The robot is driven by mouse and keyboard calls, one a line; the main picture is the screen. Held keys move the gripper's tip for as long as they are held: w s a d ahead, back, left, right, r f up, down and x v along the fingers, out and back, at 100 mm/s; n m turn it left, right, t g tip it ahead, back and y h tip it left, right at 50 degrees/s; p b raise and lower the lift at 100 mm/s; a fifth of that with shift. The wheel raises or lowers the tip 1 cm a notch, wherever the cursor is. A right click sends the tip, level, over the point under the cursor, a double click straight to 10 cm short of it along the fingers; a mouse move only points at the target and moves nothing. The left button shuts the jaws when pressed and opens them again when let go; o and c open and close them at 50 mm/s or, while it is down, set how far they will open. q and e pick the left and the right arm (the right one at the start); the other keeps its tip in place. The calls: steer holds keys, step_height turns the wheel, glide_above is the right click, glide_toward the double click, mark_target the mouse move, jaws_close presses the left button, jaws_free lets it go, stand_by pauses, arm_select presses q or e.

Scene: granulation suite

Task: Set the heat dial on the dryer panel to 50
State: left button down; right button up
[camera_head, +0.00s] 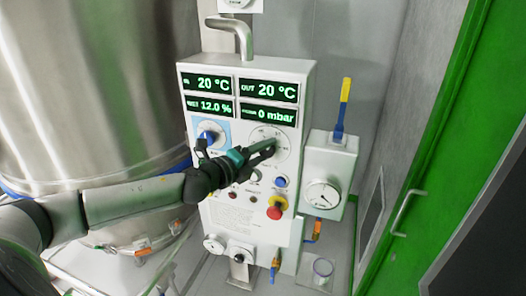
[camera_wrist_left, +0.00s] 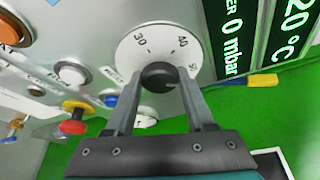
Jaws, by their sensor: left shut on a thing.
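The dryer panel (camera_head: 245,205) is a white upright box with green displays. Its heat dial (camera_head: 283,136) is a white round plate at the right of the panel, below the displays; my gripper covers part of it. In the left wrist view the dial plate (camera_wrist_left: 133,47) shows 30, 40 and a partly seen 50. The dark round knob (camera_wrist_left: 159,76) sits between the fingers of my left gripper (camera_wrist_left: 160,88), which is shut on it. In the head view my left gripper (camera_head: 266,148) reaches the dial from the left. I cannot read the knob's pointer. My right gripper is not in view.
A blue-handled selector (camera_head: 208,136) sits left of the dial. A blue button (camera_head: 281,182) and a red emergency knob (camera_head: 275,210) are below it. A gauge box (camera_head: 323,193) with a yellow-and-blue lever (camera_head: 342,105) stands right. A large steel vessel (camera_head: 95,80) fills the left.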

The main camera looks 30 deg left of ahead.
arm_select(q)
steer(key=shift+c, duration=1.3)
jaws_free()
steer(key=shift+s+a+b, duration=0.2)
steer(key=shift+s+b, duration=0.3)
steer(key=shift+s, duration=0.6)
steer(key=shift+s+a+r+b, duration=0.1)
steer(key=shift+s+r+b, duration=0.1)
steer(key=shift+s, duration=0.55)
steer(key=shift+s+r+b, duration=0.1)
steer(key=shift+s+b, duration=0.1)
steer(key=shift+s, duration=0.55)
steer(key=p, duration=0.2)
glide_toward(265, 152)
steer(key=s, duration=0.2)
steer(key=shift+s+a+r, duration=0.15)
steer(key=shift+s+r, duration=0.05)
steer(key=shift+s, duration=0.4)
steer(key=shift+s+a+r, duration=0.15)
steer(key=shift+s, duration=0.5)
steer(key=shift+s+a+r, duration=0.15)
steer(key=shift+s+r, duration=0.05)
steer(key=shift+s, duration=0.4)
